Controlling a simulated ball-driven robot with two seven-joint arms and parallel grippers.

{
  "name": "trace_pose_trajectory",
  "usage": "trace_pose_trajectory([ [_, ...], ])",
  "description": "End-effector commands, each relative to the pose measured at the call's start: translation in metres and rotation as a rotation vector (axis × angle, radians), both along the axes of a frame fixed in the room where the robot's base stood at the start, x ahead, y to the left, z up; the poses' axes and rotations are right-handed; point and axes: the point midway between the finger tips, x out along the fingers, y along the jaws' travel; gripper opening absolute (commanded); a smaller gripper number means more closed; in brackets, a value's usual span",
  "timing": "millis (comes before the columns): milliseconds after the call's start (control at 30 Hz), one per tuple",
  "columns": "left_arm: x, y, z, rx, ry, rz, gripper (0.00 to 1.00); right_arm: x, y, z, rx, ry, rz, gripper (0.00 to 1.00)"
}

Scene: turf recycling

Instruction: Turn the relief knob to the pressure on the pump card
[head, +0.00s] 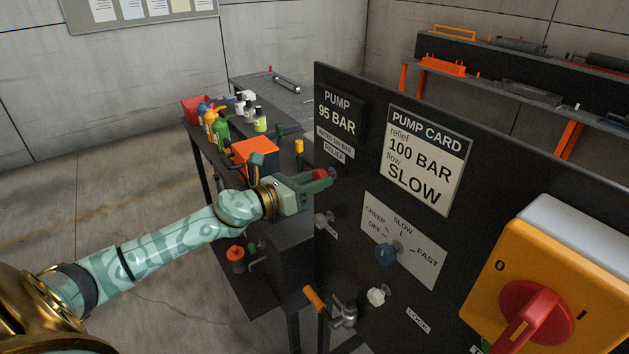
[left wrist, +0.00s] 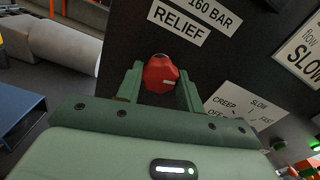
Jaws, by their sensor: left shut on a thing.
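The black control panel (head: 470,250) carries a pump display (head: 338,112) reading 95 BAR. The pump card (head: 424,160) reads relief 100 BAR, flow SLOW. My left gripper (head: 315,183) is at the red relief knob (head: 322,175), below the RELIEF label. In the left wrist view the red knob (left wrist: 161,74) sits between the two green fingers, with a pale mark on its face, and the gripper is shut on it. The blue flow knob (head: 386,255) sits on a plate marked OFF, CREEP, SLOW, FAST; its exact setting is hard to read. My right gripper is not in view.
A yellow box with a red rotary switch (head: 535,310) juts out at the lower right. A pale knob (head: 377,296) sits above the LOCK label.

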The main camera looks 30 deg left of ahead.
Motion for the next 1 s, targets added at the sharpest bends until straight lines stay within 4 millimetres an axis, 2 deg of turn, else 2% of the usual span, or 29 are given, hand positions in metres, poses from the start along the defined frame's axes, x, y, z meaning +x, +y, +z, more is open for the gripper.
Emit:
trace_pose_trajectory([
  [167,-0.001,-0.001,-0.004,-0.001,0.008,-0.002,0.15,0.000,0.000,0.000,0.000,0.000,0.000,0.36],
  [200,-0.001,-0.001,-0.004,-0.001,0.008,-0.002,0.48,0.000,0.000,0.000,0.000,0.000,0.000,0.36],
  [233,-0.001,-0.001,-0.004,-0.001,0.008,-0.002,0.57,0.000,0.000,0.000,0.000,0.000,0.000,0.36],
  [267,-0.001,-0.001,-0.003,-0.002,0.007,-0.002,0.59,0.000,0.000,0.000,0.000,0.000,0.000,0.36],
  [533,-0.001,0.000,-0.002,-0.002,0.004,-0.001,0.59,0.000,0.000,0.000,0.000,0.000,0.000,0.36],
  [667,-0.009,0.003,-0.003,-0.002,0.005,-0.001,0.59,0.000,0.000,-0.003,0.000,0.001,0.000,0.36],
  [767,-0.022,0.009,-0.005,-0.001,0.008,-0.001,0.59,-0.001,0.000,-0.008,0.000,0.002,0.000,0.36],
  [1000,-0.068,0.027,-0.007,-0.004,0.009,0.000,0.59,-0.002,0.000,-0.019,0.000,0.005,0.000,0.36],
])
